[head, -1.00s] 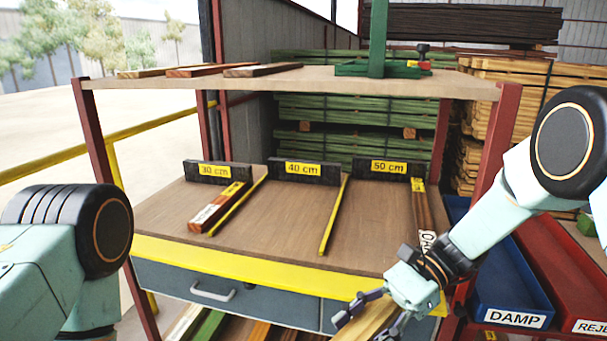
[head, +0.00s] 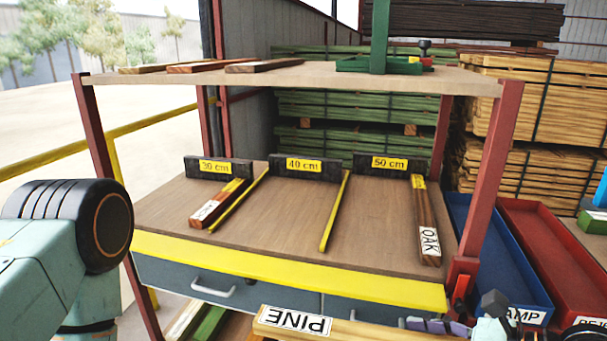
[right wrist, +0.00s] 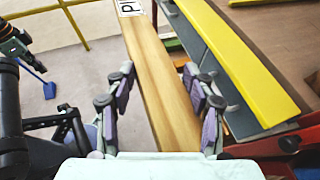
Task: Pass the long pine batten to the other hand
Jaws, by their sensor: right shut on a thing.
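The long pine batten (head: 380,331) is pale wood with a white PINE label near its left end. It lies crosswise at the bottom of the head view, in front of the bench. My right gripper (head: 455,325) is shut on it, partly cut off by the frame's lower edge. In the right wrist view the batten (right wrist: 158,75) runs away between the purple pads of my right gripper (right wrist: 163,100), its labelled end at the top. My left arm shows at the left of the head view, but I cannot make out its gripper.
The bench (head: 285,215) has a yellow front edge and 30, 40 and 50 cm stops. A labelled oak batten (head: 427,220) lies at the 50 cm stop. A blue tray (head: 490,250) and a red tray (head: 550,250) stand at the right. A shelf (head: 300,80) spans above.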

